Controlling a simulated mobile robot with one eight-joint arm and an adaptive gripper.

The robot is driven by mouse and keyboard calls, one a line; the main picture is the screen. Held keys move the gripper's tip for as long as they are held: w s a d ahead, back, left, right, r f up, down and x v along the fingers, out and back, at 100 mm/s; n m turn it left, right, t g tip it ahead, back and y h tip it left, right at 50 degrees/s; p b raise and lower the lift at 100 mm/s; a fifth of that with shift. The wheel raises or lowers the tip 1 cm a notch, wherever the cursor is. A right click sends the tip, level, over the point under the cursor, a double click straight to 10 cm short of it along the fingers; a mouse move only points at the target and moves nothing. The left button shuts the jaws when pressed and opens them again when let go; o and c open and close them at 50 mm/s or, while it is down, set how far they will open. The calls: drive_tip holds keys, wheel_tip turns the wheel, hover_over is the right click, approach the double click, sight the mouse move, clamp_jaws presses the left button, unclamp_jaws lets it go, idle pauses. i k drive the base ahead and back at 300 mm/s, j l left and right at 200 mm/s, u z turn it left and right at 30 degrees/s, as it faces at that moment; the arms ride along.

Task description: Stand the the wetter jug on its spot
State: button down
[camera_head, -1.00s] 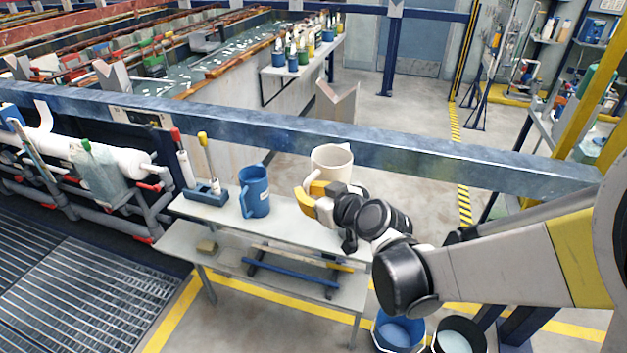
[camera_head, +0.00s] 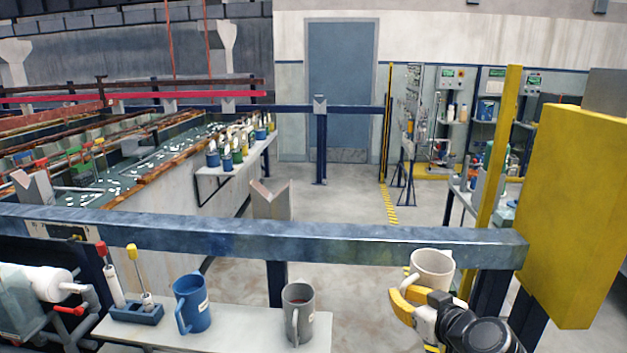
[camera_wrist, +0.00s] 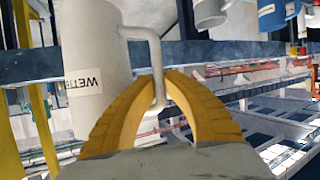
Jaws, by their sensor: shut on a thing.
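The wetter jug (camera_head: 434,268) is cream-white and looks upright in the head view, at the right, beyond the right end of the near bench. In the wrist view the jug (camera_wrist: 95,50) fills the left side, and its label, partly cut off, shows upside-down letters "WETT". My gripper (camera_head: 405,302) has yellow fingers and is shut on the jug's handle. In the wrist view the curved fingers (camera_wrist: 165,100) close around the lower part of the handle. I cannot tell which place is the jug's spot.
A blue jug (camera_head: 193,305) and a grey jug (camera_head: 298,314) stand on the near bench (camera_head: 245,327), beside a blue holder (camera_head: 137,312). A blue rail (camera_head: 330,240) crosses behind. Several jugs stand on a far shelf (camera_head: 215,172). A yellow panel (camera_head: 570,210) is close at right.

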sight(298, 297)
drive_tip(key=i+l+u, duration=0.15)
drive_tip(key=u, duration=0.25)
drive_tip(key=l+u, duration=0.4)
drive_tip(key=i+l+u, duration=0.1)
drive_tip(key=l+u, duration=0.15)
drive_tip(key=u, duration=0.2)
drive_tip(key=l+u, duration=0.4)
drive_tip(key=i+j, duration=0.05)
drive_tip(key=j, duration=0.05)
